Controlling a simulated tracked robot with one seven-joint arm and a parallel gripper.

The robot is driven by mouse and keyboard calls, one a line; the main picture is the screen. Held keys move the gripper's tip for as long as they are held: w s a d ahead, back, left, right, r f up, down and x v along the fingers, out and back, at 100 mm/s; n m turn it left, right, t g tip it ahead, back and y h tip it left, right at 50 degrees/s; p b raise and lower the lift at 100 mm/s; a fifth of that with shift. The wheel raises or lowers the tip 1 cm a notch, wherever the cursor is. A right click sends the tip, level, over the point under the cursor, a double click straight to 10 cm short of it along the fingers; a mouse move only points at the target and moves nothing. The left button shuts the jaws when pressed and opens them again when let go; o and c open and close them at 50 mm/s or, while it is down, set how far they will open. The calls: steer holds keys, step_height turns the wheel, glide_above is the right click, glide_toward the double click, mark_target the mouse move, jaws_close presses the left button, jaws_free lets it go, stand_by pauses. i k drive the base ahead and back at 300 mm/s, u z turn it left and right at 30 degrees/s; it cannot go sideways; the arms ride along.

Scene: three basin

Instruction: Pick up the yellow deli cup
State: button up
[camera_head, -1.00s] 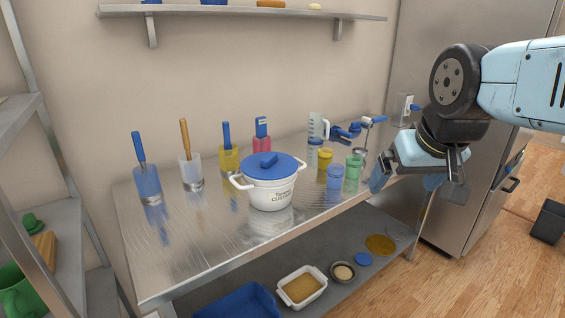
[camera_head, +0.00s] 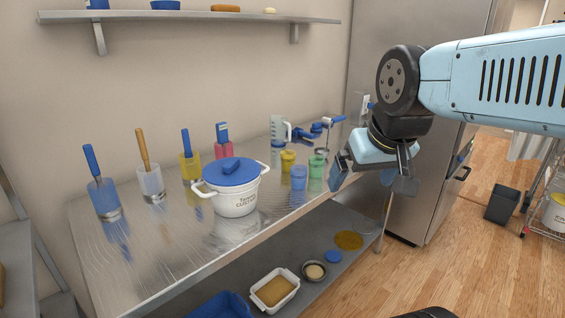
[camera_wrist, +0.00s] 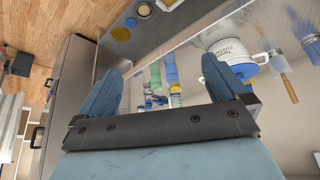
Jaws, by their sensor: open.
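The yellow deli cup (camera_head: 288,160) stands upright on the steel table, behind a blue cup (camera_head: 299,177) and a green cup (camera_head: 317,171). My gripper (camera_head: 378,178) is open and empty, to the right of the cups, near the table's front right edge and apart from them. In the wrist view, my gripper's two blue fingers (camera_wrist: 162,92) are spread, with the blue and green cups beyond them. I cannot clearly pick out the yellow cup in the wrist view.
A white pot with a blue lid (camera_head: 236,190) stands left of the cups. A clear measuring jug (camera_head: 279,129) and blue-handled tools (camera_head: 305,133) are behind them. The lower shelf (camera_head: 318,242) holds a white dish (camera_head: 274,290). A fridge (camera_head: 425,205) stands at right.

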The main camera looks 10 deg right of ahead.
mark_target(288, 157)
steer(key=z, duration=1.45)
steer(key=i, duration=0.1)
steer(key=u, duration=3.3)
steer(key=i, duration=0.15)
steer(key=u, duration=1.4)
steer(key=k, duration=0.3)
steer(key=z, duration=0.7)
steer(key=k, duration=0.9)
steer(key=z, duration=1.4)
steer(key=i, duration=0.9)
steer(key=u, duration=0.15)
